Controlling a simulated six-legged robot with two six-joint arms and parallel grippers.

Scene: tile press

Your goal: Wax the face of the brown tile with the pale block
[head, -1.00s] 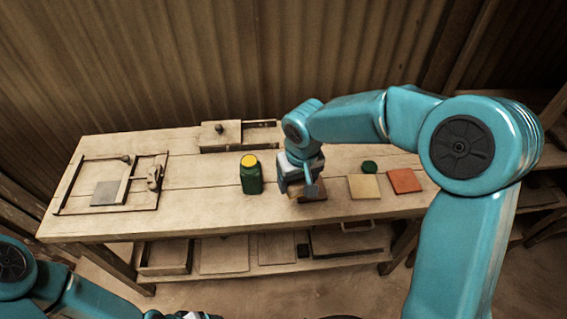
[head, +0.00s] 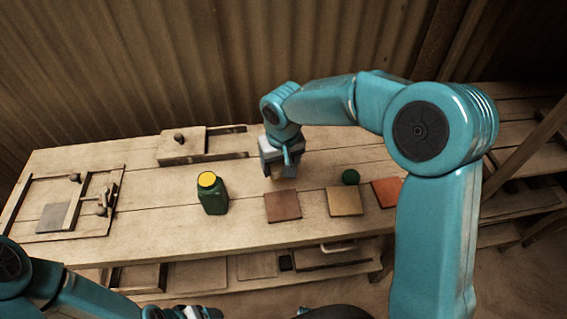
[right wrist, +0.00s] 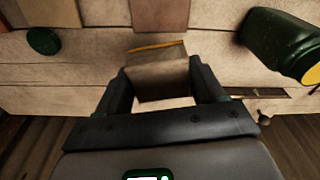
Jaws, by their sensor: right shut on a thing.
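The brown tile (head: 283,206) lies flat on the bench in front of my right gripper, its face uncovered. It also shows, cut off, at the top of the right wrist view (right wrist: 160,14). My right gripper (head: 281,172) is shut on the pale block (right wrist: 158,78), which sits between both fingers and has an orange-yellow line along one edge. The gripper is behind the tile, apart from it. I cannot tell whether the block touches the bench. My left gripper (head: 192,314) shows only partly at the bottom edge of the head view; its jaws are unclear.
A green bottle with a yellow top (head: 212,195) stands left of the brown tile. A tan tile (head: 345,202), an orange tile (head: 386,192) and a green round piece (head: 350,177) are to its right. A wooden frame with a grey tile (head: 52,218) is at far left.

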